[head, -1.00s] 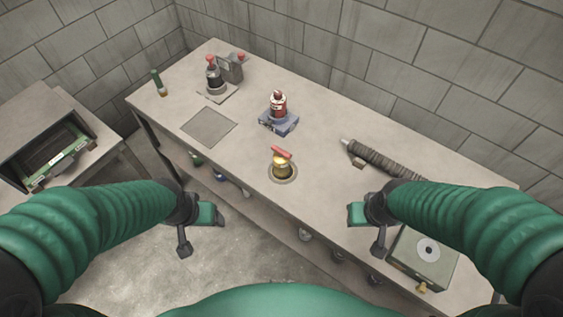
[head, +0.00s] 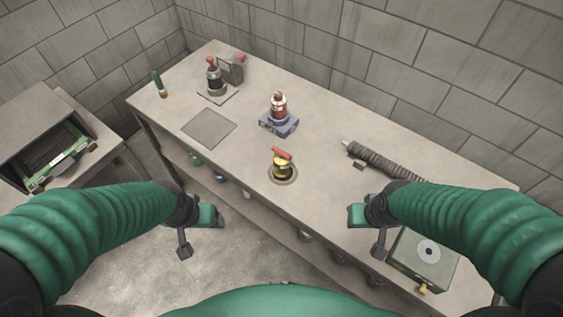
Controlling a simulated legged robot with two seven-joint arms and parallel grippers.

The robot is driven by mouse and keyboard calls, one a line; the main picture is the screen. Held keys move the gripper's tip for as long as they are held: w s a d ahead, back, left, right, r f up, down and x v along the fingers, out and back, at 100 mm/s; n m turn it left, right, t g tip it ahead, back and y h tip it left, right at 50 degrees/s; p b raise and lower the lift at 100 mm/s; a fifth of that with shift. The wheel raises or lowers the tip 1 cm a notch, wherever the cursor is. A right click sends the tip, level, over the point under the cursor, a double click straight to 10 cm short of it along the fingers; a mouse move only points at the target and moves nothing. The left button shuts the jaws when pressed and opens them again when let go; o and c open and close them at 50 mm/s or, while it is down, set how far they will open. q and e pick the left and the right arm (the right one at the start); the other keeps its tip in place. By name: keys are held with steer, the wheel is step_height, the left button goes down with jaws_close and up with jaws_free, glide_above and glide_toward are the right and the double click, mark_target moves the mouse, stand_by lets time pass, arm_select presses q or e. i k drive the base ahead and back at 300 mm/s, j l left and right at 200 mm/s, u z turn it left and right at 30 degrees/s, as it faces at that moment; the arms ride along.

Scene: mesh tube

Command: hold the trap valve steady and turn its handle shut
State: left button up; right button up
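A brass valve body (head: 282,170) with a red handle (head: 282,153) stands upright in a round dark ring (head: 269,178) near the front edge of the bench. It looks like the trap valve. My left gripper (head: 200,230) hangs off the bench front, left of the valve and apart from it. Its jaws look spread, with nothing between them. My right gripper (head: 368,232) is right of the valve, over the bench's front edge. Its jaws also look spread and empty. Neither gripper touches the valve.
On the bench (head: 330,200), a red-and-silver part sits on a blue base (head: 279,125) behind the valve. A ribbed mesh tube (head: 382,161) lies to the right, and a green box (head: 424,260) stands front right. A black device with a red knob (head: 214,77) stands far left.

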mark_target(283, 154)
steer(key=i+j+z, duration=0.15)
steer(key=j+z, duration=0.15)
steer(key=i+j+z, duration=0.15)
steer(key=j+z, duration=0.15)
steer(key=j, duration=0.15)
steer(key=j+z, duration=0.3)
steer(key=i+j+z, duration=0.1)
steer(key=j+z, duration=0.2)
steer(key=j, duration=0.25)
